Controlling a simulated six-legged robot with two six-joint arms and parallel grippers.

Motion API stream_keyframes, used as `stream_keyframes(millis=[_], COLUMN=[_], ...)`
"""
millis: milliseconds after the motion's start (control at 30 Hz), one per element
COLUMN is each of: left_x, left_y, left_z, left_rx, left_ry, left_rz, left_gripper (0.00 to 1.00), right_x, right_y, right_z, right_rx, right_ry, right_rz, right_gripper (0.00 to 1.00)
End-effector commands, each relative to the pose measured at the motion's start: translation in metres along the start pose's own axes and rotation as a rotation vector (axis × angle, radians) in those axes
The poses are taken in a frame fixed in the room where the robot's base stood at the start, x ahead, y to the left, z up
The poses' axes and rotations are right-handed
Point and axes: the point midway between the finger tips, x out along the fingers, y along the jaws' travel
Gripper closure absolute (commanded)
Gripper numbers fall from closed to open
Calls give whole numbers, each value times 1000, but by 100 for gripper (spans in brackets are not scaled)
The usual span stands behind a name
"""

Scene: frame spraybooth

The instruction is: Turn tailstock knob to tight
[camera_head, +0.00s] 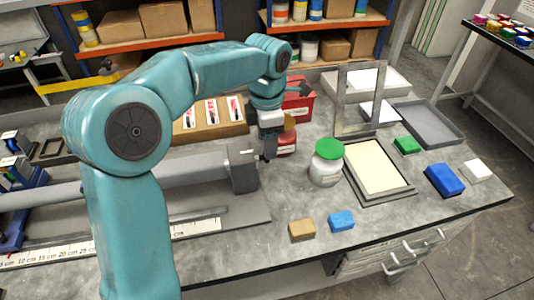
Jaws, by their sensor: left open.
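A lathe-like fixture with a grey horizontal cylinder (195,167) lies on the left of the workbench. Its right end meets a grey upright block (242,172), which looks like the tailstock. My left arm reaches over the fixture from the left. My left gripper (268,154) points down, open, just right of the block's top. I cannot tell whether it touches anything. A red round thing (286,146) shows partly behind the gripper. My right gripper is not in view.
A white jar with a green lid (327,163) stands right of the gripper. A framed panel (377,167), an upright grey frame (358,99) and a grey tray (429,122) are farther right. Brown (302,229) and blue (341,221) blocks lie near the front edge.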

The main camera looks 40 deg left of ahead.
Motion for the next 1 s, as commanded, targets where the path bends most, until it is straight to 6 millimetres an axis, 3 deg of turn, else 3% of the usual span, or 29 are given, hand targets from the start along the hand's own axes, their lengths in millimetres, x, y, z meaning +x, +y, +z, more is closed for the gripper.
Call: stream_keyframes(millis=[100,233,600,667,767,800,1000], left_x=[22,37,44,44,44,44,42], left_y=[0,0,0,0,0,0,0], left_z=[-1,0,0,0,0,0,0], left_rx=[0,0,0,0,0,0,0], left_ry=[2,2,0,0,0,0,0], left_rz=[-2,0,0,0,0,0,-10], left_gripper=[42,42,42,58,91,97,97], right_x=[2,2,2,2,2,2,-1], right_y=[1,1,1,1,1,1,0], right_z=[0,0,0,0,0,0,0], right_rx=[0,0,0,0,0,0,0], right_ry=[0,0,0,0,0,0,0], right_rz=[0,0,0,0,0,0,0], right_gripper=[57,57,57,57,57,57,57])
